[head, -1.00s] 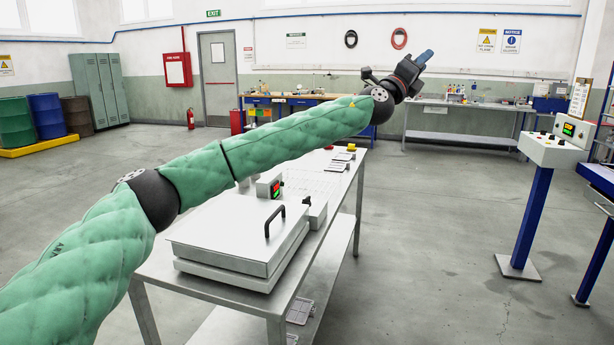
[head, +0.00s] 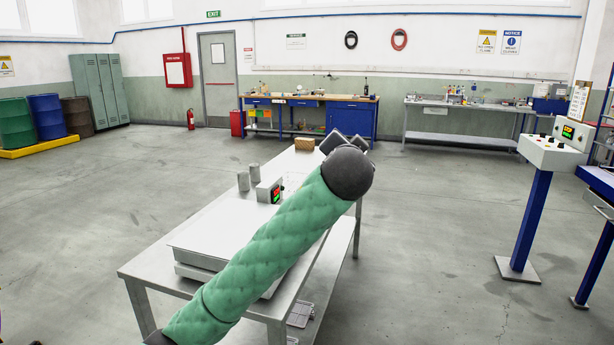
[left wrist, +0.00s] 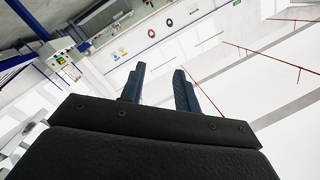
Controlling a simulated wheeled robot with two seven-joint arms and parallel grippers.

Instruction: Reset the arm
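My left arm, in green quilted padding, reaches up from the lower left in the head view, in front of the table. It ends there in a round black joint, with dark parts partly showing behind it. The fingers of my left gripper cannot be made out in the head view. In the left wrist view, my left gripper (left wrist: 160,74) has its two dark blue fingers apart, with nothing between them. It is tilted, with walls, windows and ceiling behind it. My right arm and gripper are not in view.
A metal table (head: 143,270) holds a flat white box (head: 205,240), a small unit with a lit display (head: 269,190), grey cylinders (head: 249,175) and a brown block (head: 304,144). A control pedestal (head: 532,220) stands at the right; it also shows in the left wrist view (left wrist: 65,57). Floor between is clear.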

